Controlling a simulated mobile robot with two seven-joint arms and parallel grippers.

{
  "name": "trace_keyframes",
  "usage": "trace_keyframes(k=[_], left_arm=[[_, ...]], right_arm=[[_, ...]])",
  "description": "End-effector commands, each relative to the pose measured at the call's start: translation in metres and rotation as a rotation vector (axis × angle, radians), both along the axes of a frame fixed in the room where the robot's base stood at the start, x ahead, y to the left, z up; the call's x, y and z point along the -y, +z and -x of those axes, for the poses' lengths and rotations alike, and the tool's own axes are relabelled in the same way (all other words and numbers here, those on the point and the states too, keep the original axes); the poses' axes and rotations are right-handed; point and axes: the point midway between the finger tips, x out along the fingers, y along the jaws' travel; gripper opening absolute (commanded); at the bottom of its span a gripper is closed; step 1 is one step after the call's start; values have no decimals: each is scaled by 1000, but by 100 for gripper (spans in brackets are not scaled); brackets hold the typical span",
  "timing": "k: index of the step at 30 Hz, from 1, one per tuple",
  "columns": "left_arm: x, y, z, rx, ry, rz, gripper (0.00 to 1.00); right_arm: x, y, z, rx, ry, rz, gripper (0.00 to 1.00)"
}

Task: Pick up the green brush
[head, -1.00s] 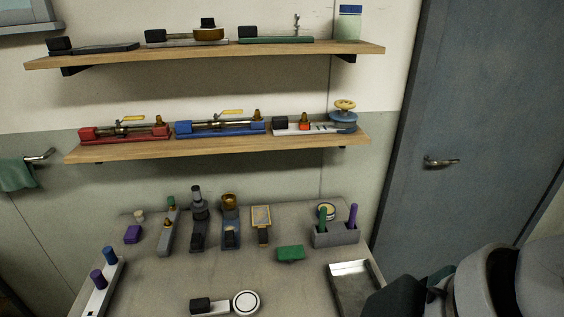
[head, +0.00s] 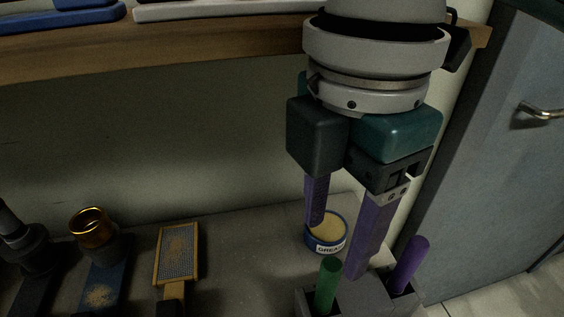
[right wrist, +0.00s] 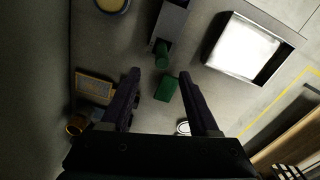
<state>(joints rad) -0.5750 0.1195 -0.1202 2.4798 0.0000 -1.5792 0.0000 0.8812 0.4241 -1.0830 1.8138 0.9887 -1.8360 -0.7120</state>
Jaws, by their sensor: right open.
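The green brush (head: 327,287) stands upright in a grey holder (head: 372,298), with only its green handle showing; its lower end is hidden. My right gripper (head: 336,251) points down above the back of the holder, its two purple fingers apart and nothing between them. In the head view its fingertips appear just above the green handle. In the right wrist view the green handle (right wrist: 162,54) shows beyond and between the open fingers (right wrist: 159,74), beside the holder (right wrist: 170,20). My left gripper is out of view.
A purple handle (head: 410,264) stands in the same holder. A grease tin (head: 326,236) sits behind it, close to the fingers. A wooden shelf (head: 200,45) is above.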

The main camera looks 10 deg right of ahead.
Motion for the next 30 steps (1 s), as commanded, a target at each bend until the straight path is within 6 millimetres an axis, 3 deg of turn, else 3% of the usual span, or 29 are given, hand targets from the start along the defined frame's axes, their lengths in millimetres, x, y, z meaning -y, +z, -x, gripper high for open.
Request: trace_keyframes(k=[9, 14, 21, 30], left_arm=[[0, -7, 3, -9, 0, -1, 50], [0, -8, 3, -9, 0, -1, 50], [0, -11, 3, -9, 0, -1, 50], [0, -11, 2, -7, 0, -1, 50]], right_arm=[[2, -42, 0, -4, 2, 7, 62], [3, -55, 0, -3, 2, 6, 62], [5, -92, 0, -1, 1, 6, 62], [5, -100, 0, 1, 3, 5, 62]])
